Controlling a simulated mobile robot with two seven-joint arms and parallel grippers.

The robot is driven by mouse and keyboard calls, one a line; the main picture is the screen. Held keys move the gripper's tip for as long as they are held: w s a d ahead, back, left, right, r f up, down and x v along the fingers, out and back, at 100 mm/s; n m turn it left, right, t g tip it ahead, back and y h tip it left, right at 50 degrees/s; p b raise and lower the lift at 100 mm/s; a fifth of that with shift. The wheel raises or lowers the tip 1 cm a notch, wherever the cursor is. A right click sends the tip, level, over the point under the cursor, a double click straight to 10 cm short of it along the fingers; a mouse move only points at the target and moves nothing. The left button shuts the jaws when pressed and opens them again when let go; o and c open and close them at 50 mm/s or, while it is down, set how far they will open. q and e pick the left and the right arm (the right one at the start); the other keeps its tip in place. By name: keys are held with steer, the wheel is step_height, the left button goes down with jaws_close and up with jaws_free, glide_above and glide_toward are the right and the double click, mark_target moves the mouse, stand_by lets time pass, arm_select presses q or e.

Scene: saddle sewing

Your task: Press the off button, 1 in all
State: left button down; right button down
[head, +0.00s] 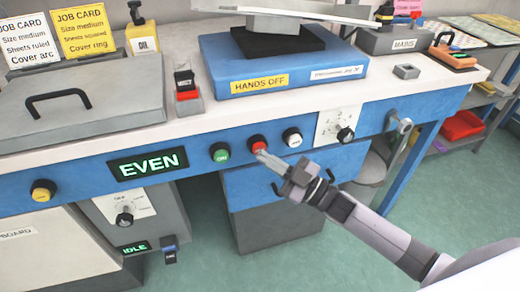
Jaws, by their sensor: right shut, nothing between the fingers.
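A red button (258,142) sits on the blue front panel of the bench, between a green button (220,153) on its left and a white button (292,137) on its right. I cannot read a label on the red one. My right gripper (262,157) is shut and empty. Its fingertips are at the red button's lower edge in the picture; I cannot tell whether they touch it. My left gripper is not in view.
A lit sign reading EVEN (147,164) and a yellow button (43,190) are on the panel's left. A dial plate (338,126) and a metal lever (399,127) are on its right. A blue block marked HANDS OFF (290,70) stands on the bench top.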

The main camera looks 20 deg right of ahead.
steer(key=shift+w+b, duration=0.3)
steer(key=shift+w, duration=0.25)
stand_by(0.4)
stand_by(0.4)
steer(key=shift+s+p, duration=0.6)
steer(key=shift+s, duration=0.35)
steer(key=s+p, duration=0.2)
steer(key=s, duration=0.3)
steer(key=shift+d+p, duration=0.1)
steer(key=shift+p, duration=0.3)
